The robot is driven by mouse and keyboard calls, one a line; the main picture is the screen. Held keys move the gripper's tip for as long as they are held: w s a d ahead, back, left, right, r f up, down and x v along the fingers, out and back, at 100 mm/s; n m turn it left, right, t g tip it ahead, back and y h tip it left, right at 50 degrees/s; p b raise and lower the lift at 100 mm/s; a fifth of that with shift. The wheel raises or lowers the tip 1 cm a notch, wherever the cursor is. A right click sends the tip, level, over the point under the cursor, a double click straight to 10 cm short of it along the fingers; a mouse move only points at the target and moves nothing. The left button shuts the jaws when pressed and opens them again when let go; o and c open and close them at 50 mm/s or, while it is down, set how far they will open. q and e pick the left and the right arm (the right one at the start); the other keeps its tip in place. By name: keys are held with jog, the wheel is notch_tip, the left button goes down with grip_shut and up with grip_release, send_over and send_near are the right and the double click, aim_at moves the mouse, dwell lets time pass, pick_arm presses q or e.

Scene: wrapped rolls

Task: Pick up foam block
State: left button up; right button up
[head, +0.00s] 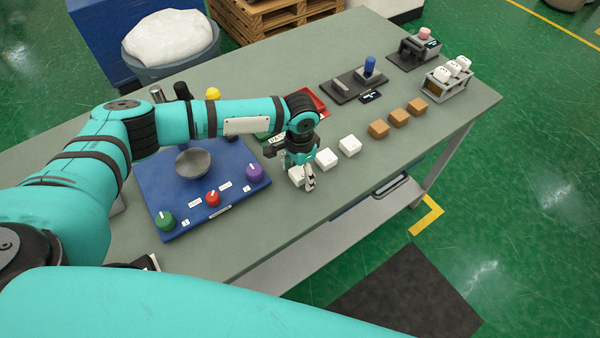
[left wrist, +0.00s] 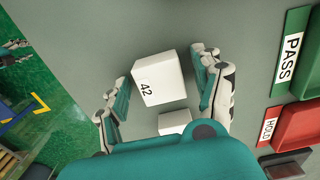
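A white block (left wrist: 163,76) marked 42, likely the foam block, stands between the fingers of my left gripper (left wrist: 160,80) in the left wrist view. The fingers are spread, with a small gap on each side of the block. In the head view my left gripper (head: 303,178) points down over the nearest white block (head: 295,174), partly hiding it. Two more white blocks stand in a row to the right, a middle one (head: 327,159) and a far one (head: 350,145). Another white block (left wrist: 175,120) shows partly behind my wrist.
Several brown blocks (head: 398,118) continue the row to the right. A blue board (head: 170,200) with coloured knobs lies left of the gripper. A red tray (head: 317,101) sits behind it, and a rack of white items (head: 448,78) at far right. The table front edge is close.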

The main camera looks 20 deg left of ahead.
pick_arm(q)
jog(key=c, duration=0.9)
jog(key=shift+o, duration=0.2)
